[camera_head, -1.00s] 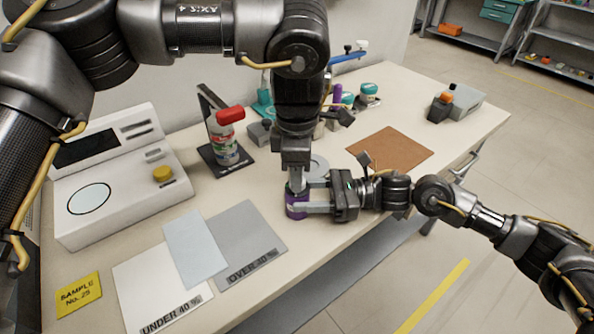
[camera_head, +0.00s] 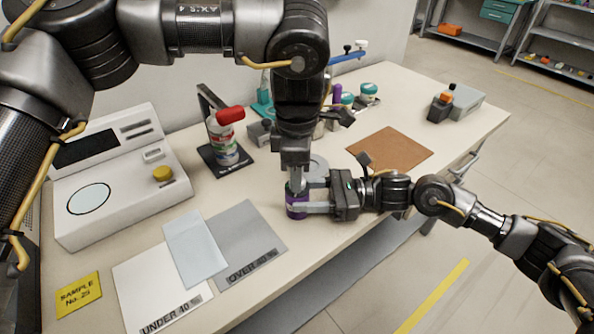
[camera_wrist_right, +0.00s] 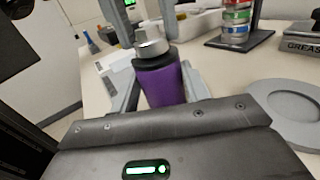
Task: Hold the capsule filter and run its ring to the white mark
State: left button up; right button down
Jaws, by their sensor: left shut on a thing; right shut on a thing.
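The capsule filter is a purple cylinder (camera_head: 297,203) standing upright near the front edge of the table, with a dark collar and a silver ring (camera_wrist_right: 150,45) on top in the right wrist view. My right gripper (camera_head: 310,207) comes from the right and is shut around the purple body (camera_wrist_right: 160,85). My left gripper (camera_head: 296,184) points straight down from above and is shut on the top part at the ring; its fingers also show at the top of the right wrist view (camera_wrist_right: 130,22).
A white instrument (camera_head: 115,185) stands at the left. Flat sheets, white (camera_head: 150,285) and grey (camera_head: 245,235), lie in front of it. A stand (camera_head: 232,162) with a red-capped container is behind.

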pick_arm(q)
jog(key=shift+s+d, duration=0.2)
jog(key=shift+d, duration=0.05)
jog(key=o, duration=1)
jog(key=shift+w+a, duration=0.1)
jog(key=shift+a, duration=0.05)
notch_tip(320, 180, up, 12)
